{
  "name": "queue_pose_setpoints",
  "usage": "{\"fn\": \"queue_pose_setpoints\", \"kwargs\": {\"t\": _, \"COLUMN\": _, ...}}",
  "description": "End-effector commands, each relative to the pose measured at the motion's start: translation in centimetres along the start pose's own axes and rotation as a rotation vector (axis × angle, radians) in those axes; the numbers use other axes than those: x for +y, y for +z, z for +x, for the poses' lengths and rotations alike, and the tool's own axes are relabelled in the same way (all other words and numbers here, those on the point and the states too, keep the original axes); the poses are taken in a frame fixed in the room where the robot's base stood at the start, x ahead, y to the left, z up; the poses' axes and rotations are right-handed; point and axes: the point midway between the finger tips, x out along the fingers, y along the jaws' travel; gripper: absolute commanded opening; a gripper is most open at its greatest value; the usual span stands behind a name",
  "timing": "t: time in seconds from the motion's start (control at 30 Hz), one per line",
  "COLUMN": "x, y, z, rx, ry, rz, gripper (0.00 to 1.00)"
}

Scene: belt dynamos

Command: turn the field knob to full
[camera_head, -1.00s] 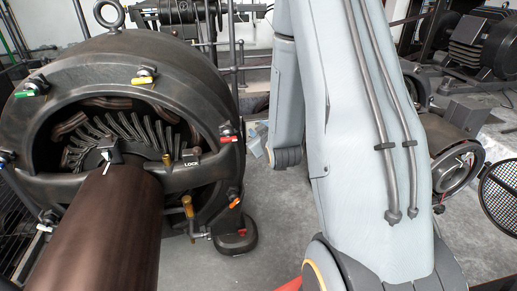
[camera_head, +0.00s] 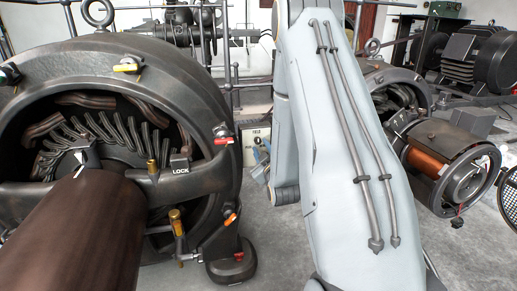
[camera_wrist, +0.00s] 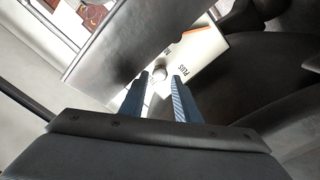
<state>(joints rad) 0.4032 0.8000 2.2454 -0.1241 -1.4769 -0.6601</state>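The panel carries dark lettering that I read poorly and an orange mark. My gripper (camera_wrist: 160,77) is open, with its two blue fingers pointing at the knob. The knob shows between the fingertips, with gaps to both; I cannot tell how far beyond them it lies. In the head view the pale panel (camera_head: 250,155) stands low behind the big dynamo, and my gripper's blue fingers (camera_head: 262,158) are in front of it.
A big dark dynamo (camera_head: 190,90) with a brown cylinder (camera_head: 85,235), coloured tabs and a LOCK label fills the left. A smaller dynamo (camera_head: 440,150) stands at right. Dark curved surfaces lie close on the wrist view's right. Grey floor (camera_head: 270,245) is open between the machines.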

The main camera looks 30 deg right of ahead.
Motion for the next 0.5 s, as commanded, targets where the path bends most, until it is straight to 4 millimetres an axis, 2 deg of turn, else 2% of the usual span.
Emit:
{"fn": "queue_pose_setpoints", "kwargs": {"t": 0.03, "x": -0.1, "y": 0.1, "z": 0.9, "rx": 0.002, "ry": 0.001, "rz": 0.000, "gripper": 0.29}}
{"fn": "queue_pose_setpoints", "kwargs": {"t": 0.2, "x": -0.1, "y": 0.1, "z": 2.6, "rx": 0.001, "ry": 0.000, "rz": 0.000, "gripper": 0.29}}
{"fn": "queue_pose_setpoints", "kwargs": {"t": 0.5, "x": 0.0, "y": 0.0, "z": 3.3, "rx": -0.001, "ry": -0.001, "rz": 0.000, "gripper": 0.29}}
